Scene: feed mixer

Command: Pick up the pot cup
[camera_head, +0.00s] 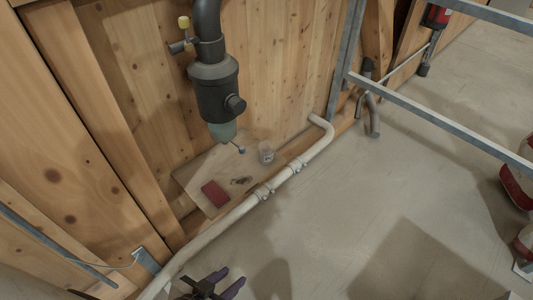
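A dark vertical pot (217,90) hangs on a black pipe against the wooden wall. A greenish translucent cup (222,131) is at its lower end, with a small blue-tipped piece (241,149) just below. I take this cup as the pot cup. A clear jar-like container (266,153) stands separately on the board below. My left gripper (233,274) shows at the bottom edge, its dark purple-tinted fingers apart with nothing seen between them. It is well below the cup in the picture and not touching it. My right gripper is not in view.
A board (195,176) by the wall bears a red block (215,193) and a small dark item (241,180). A pale pipe (225,222) runs along the wall's foot, between gripper and board. Metal rails (430,115) cross the upper right. The middle floor is clear.

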